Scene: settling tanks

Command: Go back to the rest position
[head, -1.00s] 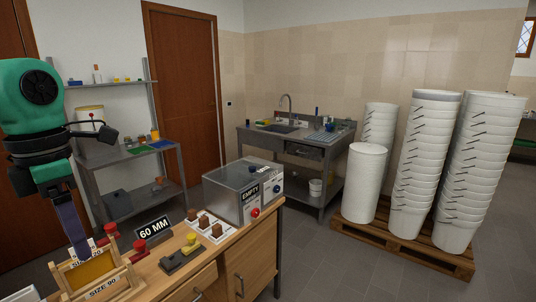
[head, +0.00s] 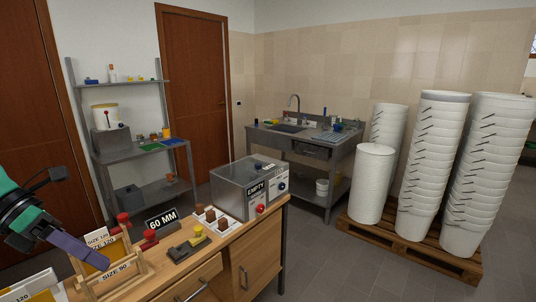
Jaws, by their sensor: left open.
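My left gripper (head: 98,260) is at the lower left, on the end of my green and black arm. One bluish-purple finger shows, slanting down to the right. It overlaps the wooden rack (head: 120,284) with size cards in the picture; I cannot tell whether it touches it. The jaws are open and I see nothing held in them. The second finger is not clear from this angle. My right gripper is out of view.
The wooden bench (head: 256,258) holds a grey box marked EMPTY (head: 233,190), a 60 MM sign (head: 162,220), and a dark tool with a yellow knob (head: 187,248). A steel shelf (head: 140,150), a sink (head: 287,129) and stacked white buckets (head: 432,165) stand behind. Grey floor is clear between.

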